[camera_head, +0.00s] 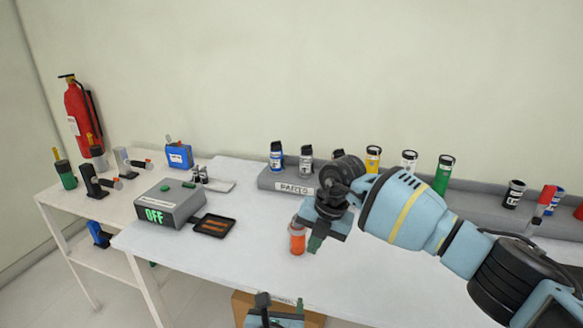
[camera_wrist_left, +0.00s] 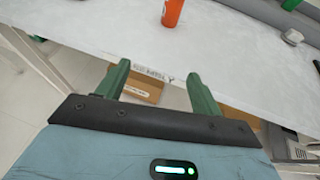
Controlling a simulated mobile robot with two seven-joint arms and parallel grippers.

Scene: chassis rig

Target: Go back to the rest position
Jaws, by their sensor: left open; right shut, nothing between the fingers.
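My left gripper (camera_head: 281,303) is at the bottom of the head view, in front of the table's near edge. In the left wrist view its two green fingers (camera_wrist_left: 158,72) stand apart with nothing between them. My right gripper (camera_head: 315,243) is over the table in the middle of the head view, its fingers pointing down and shut on nothing. It is close beside an orange bottle (camera_head: 297,240) and partly overlaps it in the picture; I cannot tell whether they touch. The bottle stands upright on the white table (camera_head: 228,262).
A grey box reading OFF (camera_head: 172,207) and a black tray (camera_head: 214,225) are on the left. A grey PARTS rack (camera_head: 270,182) with several cans runs along the back. A cardboard box (camera_wrist_left: 143,90) is below the table edge. A fire extinguisher (camera_head: 83,115) is at the wall.

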